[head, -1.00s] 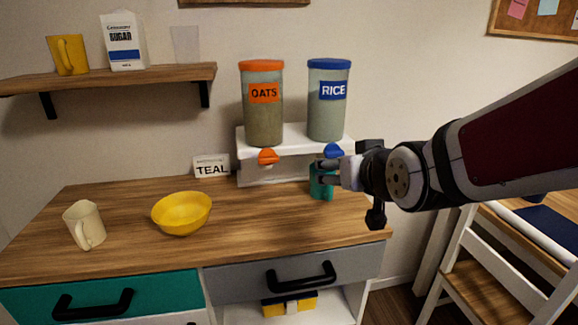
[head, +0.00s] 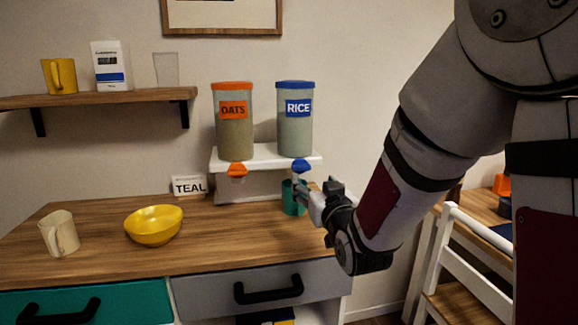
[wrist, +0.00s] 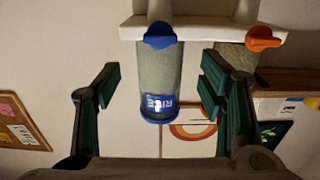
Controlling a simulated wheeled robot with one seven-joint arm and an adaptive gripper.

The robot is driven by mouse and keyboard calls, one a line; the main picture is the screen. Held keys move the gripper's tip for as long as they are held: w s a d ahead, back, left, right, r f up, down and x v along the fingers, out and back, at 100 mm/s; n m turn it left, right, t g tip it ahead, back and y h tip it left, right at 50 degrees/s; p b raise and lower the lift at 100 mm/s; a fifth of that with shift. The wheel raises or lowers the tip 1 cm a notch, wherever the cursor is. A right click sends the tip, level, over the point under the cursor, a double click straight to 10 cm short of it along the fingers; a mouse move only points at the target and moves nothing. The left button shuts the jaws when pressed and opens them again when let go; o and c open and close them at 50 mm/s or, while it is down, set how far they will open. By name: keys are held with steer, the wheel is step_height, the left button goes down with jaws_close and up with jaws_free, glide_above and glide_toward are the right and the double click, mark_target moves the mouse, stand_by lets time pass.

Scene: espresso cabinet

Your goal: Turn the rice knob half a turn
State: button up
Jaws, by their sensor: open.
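The blue rice knob (head: 302,166) is on the front of the dispenser, under the rice canister (head: 295,128) with its blue lid and RICE label. In the wrist view the picture is upside down, and the knob (wrist: 160,36) shows at the top, centred across the gap between my fingers but beyond their tips. My gripper (head: 303,191) is open and empty, just below and in front of the knob, apart from it. In the wrist view my gripper (wrist: 161,80) has its fingers spread wide.
The oats canister (head: 234,132) and its orange knob (head: 237,170) are left of the rice one, on a white stand (head: 262,155). A white chair (head: 470,270) is at right.

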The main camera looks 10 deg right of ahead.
mark_target(302, 168)
steer(key=w, duration=1)
steer(key=shift+w+f, duration=0.1)
steer(key=c, duration=1.2)
